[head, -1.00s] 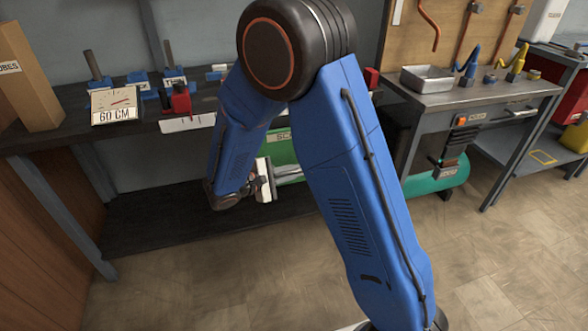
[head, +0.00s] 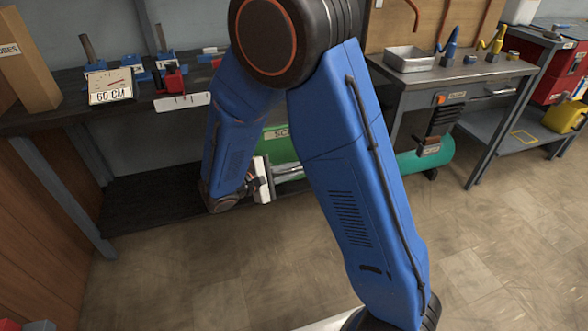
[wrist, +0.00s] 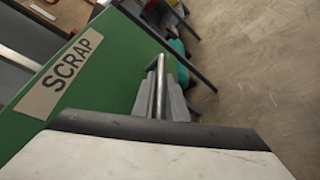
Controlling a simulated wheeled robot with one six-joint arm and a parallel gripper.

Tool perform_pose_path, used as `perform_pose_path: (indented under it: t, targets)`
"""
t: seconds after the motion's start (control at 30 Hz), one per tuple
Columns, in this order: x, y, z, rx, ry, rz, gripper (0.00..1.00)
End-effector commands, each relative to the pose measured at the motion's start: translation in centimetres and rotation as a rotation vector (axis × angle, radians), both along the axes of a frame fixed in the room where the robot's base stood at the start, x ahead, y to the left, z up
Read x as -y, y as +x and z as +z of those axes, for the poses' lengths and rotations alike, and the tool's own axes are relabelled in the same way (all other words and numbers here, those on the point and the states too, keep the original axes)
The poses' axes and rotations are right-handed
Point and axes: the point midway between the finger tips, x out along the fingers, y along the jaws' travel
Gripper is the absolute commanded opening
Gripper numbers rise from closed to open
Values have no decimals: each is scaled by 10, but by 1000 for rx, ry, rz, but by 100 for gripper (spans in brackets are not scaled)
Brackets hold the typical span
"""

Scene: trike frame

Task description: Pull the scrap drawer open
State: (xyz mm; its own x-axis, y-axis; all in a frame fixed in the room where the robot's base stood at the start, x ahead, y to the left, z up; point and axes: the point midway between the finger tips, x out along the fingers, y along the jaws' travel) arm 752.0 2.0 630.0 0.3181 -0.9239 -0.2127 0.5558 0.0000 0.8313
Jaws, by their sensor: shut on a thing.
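The scrap drawer has a green front with a SCRAP label, under the dark workbench. In the wrist view the green front (wrist: 100,75) fills the left side; in the head view it (head: 283,150) is partly hidden by my arm. Its metal bar handle (wrist: 160,90) runs away from the wrist camera between the fingers. My gripper (wrist: 165,103) is shut on this handle; it also shows in the head view (head: 262,181), at the drawer's front. How far the drawer stands out from the bench is hard to tell.
The dark workbench (head: 60,117) holds a 60 CM sign (head: 110,86) and blue and red tools. A grey bench (head: 450,76) stands at right with a teal cylinder (head: 435,157) below. The floor (head: 490,225) in front is clear.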

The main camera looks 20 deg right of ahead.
Motion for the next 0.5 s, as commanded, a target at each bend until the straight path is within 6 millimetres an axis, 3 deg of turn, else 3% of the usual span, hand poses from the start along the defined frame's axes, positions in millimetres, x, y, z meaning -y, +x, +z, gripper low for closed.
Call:
perform_pose_path:
  t: [0.03, 0.1, 0.5]
  targets:
    - [-1, 0, 0, 0, 1, 2, 15]
    - [-1, 0, 0, 0, 1, 2, 31]
    - [-5, -1, 1, 1, 0, 1, 31]
